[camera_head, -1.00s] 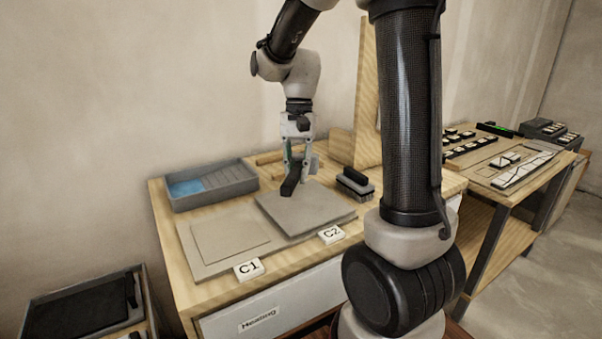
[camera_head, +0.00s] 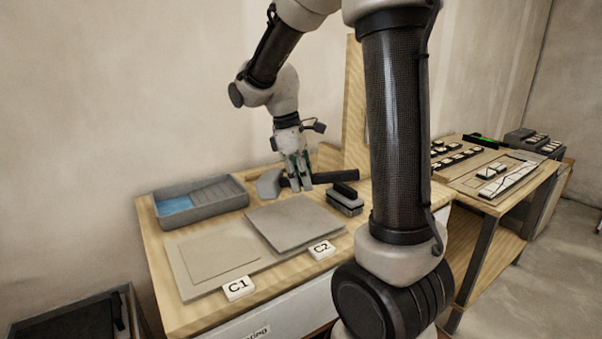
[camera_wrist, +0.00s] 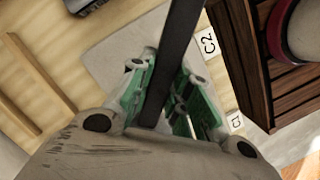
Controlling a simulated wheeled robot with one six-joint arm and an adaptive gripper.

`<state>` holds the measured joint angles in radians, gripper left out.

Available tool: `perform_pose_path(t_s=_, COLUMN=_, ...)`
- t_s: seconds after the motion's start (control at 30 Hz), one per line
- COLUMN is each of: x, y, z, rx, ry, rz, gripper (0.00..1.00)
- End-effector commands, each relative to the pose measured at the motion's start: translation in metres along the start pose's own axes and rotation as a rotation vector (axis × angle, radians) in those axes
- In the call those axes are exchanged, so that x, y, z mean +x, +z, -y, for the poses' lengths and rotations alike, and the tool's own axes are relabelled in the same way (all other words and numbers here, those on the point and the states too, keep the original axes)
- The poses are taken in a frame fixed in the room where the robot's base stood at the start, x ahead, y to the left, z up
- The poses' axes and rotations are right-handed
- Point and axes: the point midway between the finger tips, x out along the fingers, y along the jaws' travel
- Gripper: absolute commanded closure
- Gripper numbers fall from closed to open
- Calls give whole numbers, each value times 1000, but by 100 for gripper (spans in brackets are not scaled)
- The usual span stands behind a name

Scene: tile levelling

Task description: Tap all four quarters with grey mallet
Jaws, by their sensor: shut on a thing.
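My gripper (camera_head: 298,184) is shut on the dark handle (camera_head: 335,177) of the grey mallet (camera_head: 268,184). The mallet lies sideways in the head view, its grey head at the left and its handle reaching right, behind the tile by the back of the bench. A grey square tile (camera_head: 294,222) lies at the C2 label (camera_head: 322,249) and looks slightly raised on its bed. In the wrist view the dark handle (camera_wrist: 176,50) passes between the green finger linkages; the mallet head is not visible there. A flat grey square (camera_head: 212,250) lies by the C1 label (camera_head: 238,288).
A grey tray (camera_head: 200,199) with a blue patch stands at the back left of the bench. A black-handled brush (camera_head: 345,199) stands right of the tile. A tall wooden board (camera_head: 355,105) rises behind. A second table (camera_head: 495,170) with small pieces stands right.

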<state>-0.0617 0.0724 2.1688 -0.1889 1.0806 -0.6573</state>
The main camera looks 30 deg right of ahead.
Motion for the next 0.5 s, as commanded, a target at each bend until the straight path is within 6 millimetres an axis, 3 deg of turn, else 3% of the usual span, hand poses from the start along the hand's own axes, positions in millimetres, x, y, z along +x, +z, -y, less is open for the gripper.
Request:
perform_pose_path(t_s=0.3, x=44, y=-11, z=0, rx=2, ry=-2, rz=1, gripper=100)
perform_pose_path(t_s=0.5, x=59, y=-14, z=0, rx=2, ry=-1, rz=0, gripper=100)
